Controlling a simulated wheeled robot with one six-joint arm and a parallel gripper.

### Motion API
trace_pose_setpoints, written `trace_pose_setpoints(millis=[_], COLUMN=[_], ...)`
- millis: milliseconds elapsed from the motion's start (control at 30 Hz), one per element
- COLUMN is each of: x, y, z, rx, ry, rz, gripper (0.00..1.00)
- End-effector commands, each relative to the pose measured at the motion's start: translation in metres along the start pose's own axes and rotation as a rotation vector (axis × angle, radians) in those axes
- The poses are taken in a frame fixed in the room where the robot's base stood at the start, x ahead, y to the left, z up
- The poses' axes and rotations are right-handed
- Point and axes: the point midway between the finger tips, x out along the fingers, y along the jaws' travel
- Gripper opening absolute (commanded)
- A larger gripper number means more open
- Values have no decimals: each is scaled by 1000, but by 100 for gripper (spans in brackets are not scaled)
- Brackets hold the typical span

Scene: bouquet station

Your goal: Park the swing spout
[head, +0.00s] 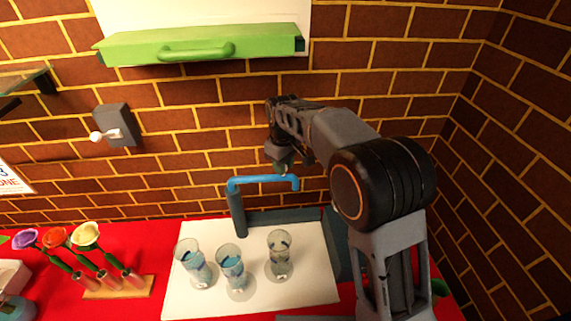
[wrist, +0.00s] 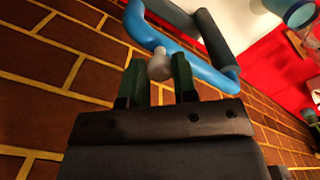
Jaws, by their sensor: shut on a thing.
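My gripper (head: 284,168) is at the spout's right part. In the wrist view, my gripper (wrist: 159,70) is shut on a small pale knob (wrist: 160,65) at the blue spout (wrist: 195,68). The dark post (wrist: 213,38) shows beyond it. In the head view the knob is hidden by my gripper.
Three glasses (head: 231,266) with bluish contents stand on the white mat (head: 300,292). Several flowers (head: 85,235) stand in a wooden holder (head: 120,290) at left. A green flap with a handle (head: 197,50) and a wall switch (head: 115,127) are on the brick wall.

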Motion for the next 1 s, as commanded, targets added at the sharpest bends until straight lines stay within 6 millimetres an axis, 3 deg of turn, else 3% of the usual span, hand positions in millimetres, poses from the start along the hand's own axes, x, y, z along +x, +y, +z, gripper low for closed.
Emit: trace_pose_setpoints(millis=[67,100,333,667,1000], x=[-1,-1,0,-6,-54], y=[-1,0,1,1,1], z=[-1,-1,0,0,0], rx=[1,1,4,5,4], ry=[4,5,3,3,5], rz=[-1,-1,-1,0,1], gripper=[0,29,51,52,52])
